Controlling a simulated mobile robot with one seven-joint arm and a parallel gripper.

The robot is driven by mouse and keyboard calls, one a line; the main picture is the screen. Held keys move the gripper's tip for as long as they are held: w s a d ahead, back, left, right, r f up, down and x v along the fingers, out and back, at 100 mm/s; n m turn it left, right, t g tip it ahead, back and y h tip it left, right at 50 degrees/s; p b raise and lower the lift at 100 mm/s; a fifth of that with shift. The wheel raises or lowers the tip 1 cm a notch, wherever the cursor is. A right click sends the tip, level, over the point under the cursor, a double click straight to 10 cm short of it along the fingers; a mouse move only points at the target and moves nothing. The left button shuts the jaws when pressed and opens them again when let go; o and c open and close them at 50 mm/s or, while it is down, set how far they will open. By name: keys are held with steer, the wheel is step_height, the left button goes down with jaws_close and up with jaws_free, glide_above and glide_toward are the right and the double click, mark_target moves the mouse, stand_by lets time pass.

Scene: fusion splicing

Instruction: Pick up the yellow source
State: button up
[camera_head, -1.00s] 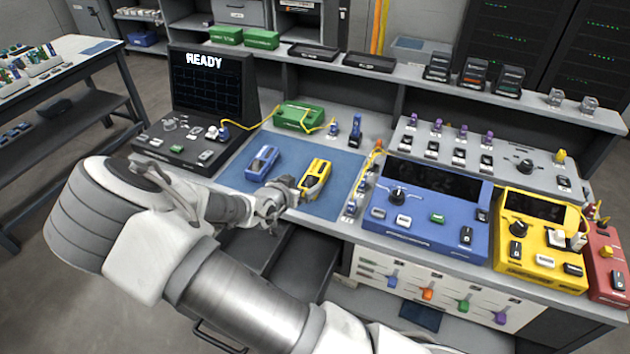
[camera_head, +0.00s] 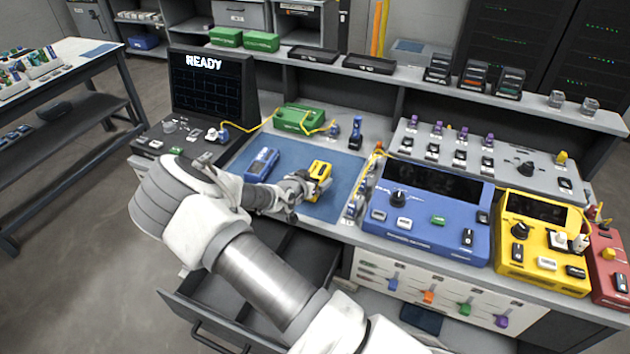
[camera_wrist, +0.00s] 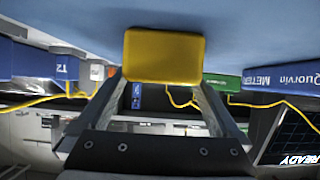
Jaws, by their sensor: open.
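The yellow source (camera_head: 321,170) is a small yellow handheld box with a dark face, on the blue mat (camera_head: 340,203) of the bench. My gripper (camera_head: 308,187) is at its near left end and hides part of it in the head view. In the wrist view the plain yellow end of the source (camera_wrist: 163,57) fills the space between the fingertips of my open gripper (camera_wrist: 160,84). One finger is on each side; I cannot tell whether they touch it.
A blue handheld device (camera_head: 262,164) lies left of the source on the mat. A green box (camera_head: 298,118) with a yellow cable is behind. A large blue instrument (camera_head: 425,212) stands to the right, with small connectors (camera_head: 355,205) beside it. An open drawer (camera_head: 255,285) is below the bench.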

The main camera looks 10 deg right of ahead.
steer(key=shift+c, duration=0.2)
jaws_close()
steer(key=shift+r, duration=0.1)
